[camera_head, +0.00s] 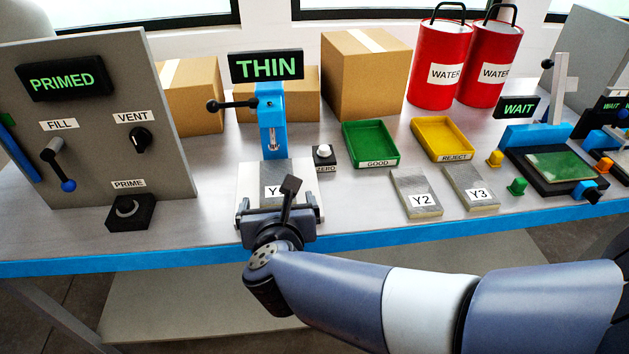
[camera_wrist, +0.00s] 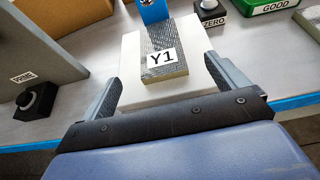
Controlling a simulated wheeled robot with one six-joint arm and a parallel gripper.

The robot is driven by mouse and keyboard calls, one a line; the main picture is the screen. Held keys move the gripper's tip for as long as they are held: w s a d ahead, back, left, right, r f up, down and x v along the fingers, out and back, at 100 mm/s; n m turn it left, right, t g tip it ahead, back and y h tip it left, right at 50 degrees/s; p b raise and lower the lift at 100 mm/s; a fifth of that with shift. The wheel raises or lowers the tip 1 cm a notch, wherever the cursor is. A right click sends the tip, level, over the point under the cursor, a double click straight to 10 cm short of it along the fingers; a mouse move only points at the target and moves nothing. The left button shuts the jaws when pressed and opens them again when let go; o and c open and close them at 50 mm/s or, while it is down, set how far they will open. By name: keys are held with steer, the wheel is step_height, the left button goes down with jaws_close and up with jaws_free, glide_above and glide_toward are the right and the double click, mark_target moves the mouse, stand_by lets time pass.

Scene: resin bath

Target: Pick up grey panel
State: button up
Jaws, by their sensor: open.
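A grey panel labelled Y1 (camera_wrist: 164,66) lies on a white plate (camera_wrist: 130,60) under the blue gauge stand (camera_head: 271,115), whose display reads THIN. In the head view the panel (camera_head: 274,172) is partly hidden by my wrist. My gripper (camera_wrist: 162,82) is open, with one finger left of the panel and one right of it. In the wrist view there is a gap on both sides, and the panel's near edge lies between the fingers. Two more grey panels, Y2 (camera_head: 417,196) and Y3 (camera_head: 471,189), lie on the table to the right.
A green GOOD tray (camera_head: 370,163) and a yellow REJECT tray (camera_head: 446,158) stand behind Y2 and Y3. A ZERO button (camera_head: 324,156) is right of the stand. A PRIMED control board (camera_head: 105,130) stands at left. Boxes and red WATER drums (camera_head: 440,85) are behind.

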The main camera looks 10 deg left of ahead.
glide_toward(277, 179)
steer(key=shift+b+x, duration=0.35)
steer(key=shift+x, duration=3.7)
steer(key=shift+c, duration=0.4)
steer(key=c, duration=1.1)
steer(key=shift+r, duration=0.55)
steer(key=r, duration=0.1)
steer(key=r+p, duration=0.1)
steer(key=shift+s+r, duration=0.3)
steer(key=shift+s, duration=0.1)
steer(key=s+d, duration=0.1)
steer(key=s, duration=0.4)
steer(key=s+d, duration=0.1)
steer(key=s, duration=0.5)
steer(key=s+d, duration=0.2)
steer(key=s, duration=0.4)
steer(key=shift+f, duration=0.1)
